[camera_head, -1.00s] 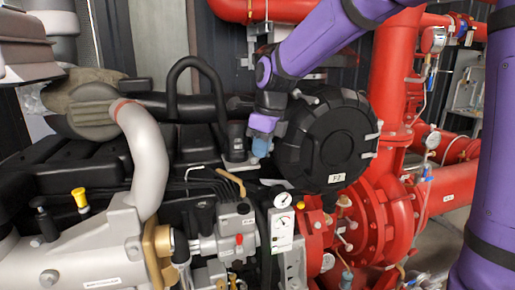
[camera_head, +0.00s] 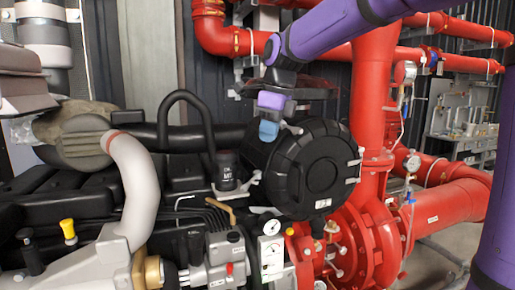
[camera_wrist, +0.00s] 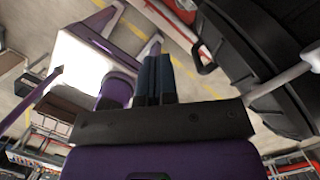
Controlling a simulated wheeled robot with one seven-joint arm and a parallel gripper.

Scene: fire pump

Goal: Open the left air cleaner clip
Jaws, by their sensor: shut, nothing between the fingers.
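The air cleaner (camera_head: 318,172) is the black round drum right of centre in the head view. A pale grey lever-like piece, apparently the left clip (camera_head: 253,179), sticks out from its left side beside a black capped cylinder. I cannot clearly tell whether its hook is free. My gripper (camera_head: 268,131) points down with blue fingertips at the drum's upper left edge, above that piece and apart from it. In the wrist view its dark blue fingers (camera_wrist: 153,80) are together and empty. The drum (camera_wrist: 265,45) fills the upper right there, with a pale rod (camera_wrist: 284,84) sticking out from it.
Two more pale clips (camera_head: 353,171) sit on the drum's right rim. Red pipes (camera_head: 372,100) stand behind and right. A black hose loop (camera_head: 188,100) and a grey curved pipe (camera_head: 139,175) lie left. Pump valves and gauges (camera_head: 271,242) are below.

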